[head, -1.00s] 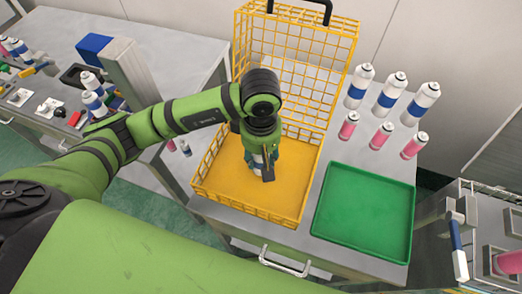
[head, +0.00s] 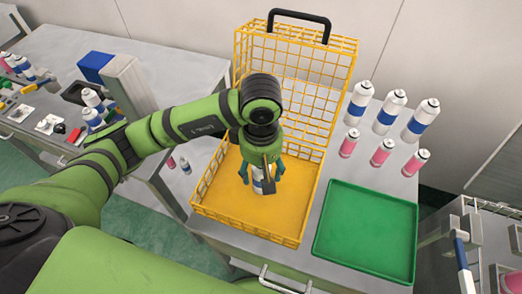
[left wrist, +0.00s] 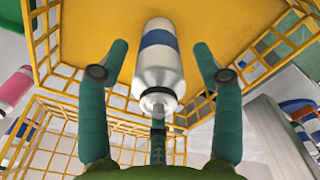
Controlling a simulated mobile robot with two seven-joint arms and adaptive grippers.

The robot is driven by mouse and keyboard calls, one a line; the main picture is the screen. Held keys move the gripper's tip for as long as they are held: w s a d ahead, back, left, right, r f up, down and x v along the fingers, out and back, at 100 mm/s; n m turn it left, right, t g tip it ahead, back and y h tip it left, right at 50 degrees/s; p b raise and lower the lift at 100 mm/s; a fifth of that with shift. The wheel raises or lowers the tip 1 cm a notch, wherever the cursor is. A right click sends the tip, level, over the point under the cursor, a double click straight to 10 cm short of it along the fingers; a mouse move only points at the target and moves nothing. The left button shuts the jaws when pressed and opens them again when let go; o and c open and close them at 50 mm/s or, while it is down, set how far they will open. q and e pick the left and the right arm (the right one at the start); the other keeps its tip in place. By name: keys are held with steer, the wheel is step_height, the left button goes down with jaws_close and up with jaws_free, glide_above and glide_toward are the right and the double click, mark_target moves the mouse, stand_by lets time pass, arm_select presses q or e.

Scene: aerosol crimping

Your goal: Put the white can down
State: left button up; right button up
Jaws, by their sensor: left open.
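The white can (left wrist: 158,70) with a blue band stands on the floor of the yellow wire basket (head: 225,200). In the head view the can (head: 258,187) is partly hidden behind my left gripper. My left gripper (head: 262,185) is inside the basket, pointing down over the can. In the left wrist view its fingers (left wrist: 160,60) are spread on both sides of the can with gaps between, so it is open and around the can without gripping it. My right gripper is in neither view.
The basket's lid stands open at the back. A green tray (head: 366,232), empty, lies to its right. Several white-and-blue cans (head: 390,108) and pink cans (head: 382,151) stand behind the tray. A left table (head: 150,50) holds more cans and a grey column.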

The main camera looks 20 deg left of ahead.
arm_select(q)
step_height(320, 180, up, 9)
steer(key=shift+r+b, duration=0.2)
steer(key=shift+b, duration=0.4)
stand_by(1.0)
